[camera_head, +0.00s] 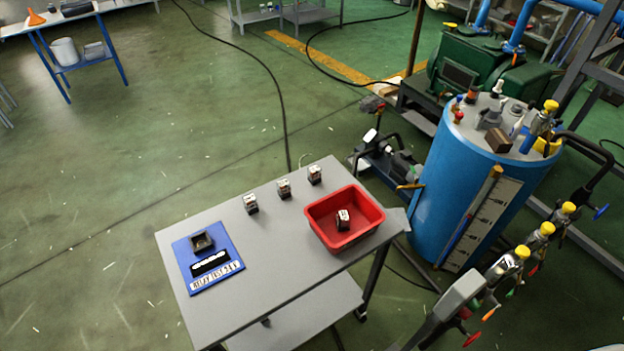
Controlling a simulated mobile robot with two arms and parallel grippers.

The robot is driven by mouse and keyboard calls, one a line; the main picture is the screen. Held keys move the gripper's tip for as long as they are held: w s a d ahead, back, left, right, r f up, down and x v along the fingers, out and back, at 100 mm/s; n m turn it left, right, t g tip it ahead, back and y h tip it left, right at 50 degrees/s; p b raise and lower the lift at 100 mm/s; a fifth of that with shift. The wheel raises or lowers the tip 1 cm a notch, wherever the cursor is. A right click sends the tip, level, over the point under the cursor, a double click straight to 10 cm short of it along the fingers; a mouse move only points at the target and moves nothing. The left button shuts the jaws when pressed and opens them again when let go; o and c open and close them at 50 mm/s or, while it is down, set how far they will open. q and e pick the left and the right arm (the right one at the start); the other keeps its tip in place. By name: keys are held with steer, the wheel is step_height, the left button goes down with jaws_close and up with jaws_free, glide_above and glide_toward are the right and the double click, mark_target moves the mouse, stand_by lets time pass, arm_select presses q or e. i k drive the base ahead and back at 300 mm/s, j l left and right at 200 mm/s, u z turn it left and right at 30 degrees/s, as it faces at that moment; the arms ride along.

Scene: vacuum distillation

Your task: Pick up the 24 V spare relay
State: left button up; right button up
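Three small relays with dark bodies and pale tops stand in a row along the back of a grey table (255,262): a left relay (250,204), a middle relay (284,188) and a right relay (315,174). Another similar relay (343,219) sits inside a red bin (362,234) at the table's right end. Their markings are too small to read, so I cannot tell which one is the 24 V spare. Neither of my grippers is in view.
A blue mat (228,257) with a dark socket block (202,242) and a printed label lies at the table's left. The table middle is clear. A blue tank (450,180) with valves stands right of the table. Cables cross the green floor behind.

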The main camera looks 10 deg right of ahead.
mark_target(283, 186)
steer(key=k+j+z, duration=0.1)
steer(key=z, duration=0.25)
steer(key=k+j+z, duration=0.1)
steer(key=j+z, duration=0.15)
steer(key=z, duration=0.15)
steer(key=k+j+z, duration=0.1)
steer(key=z, duration=0.25)
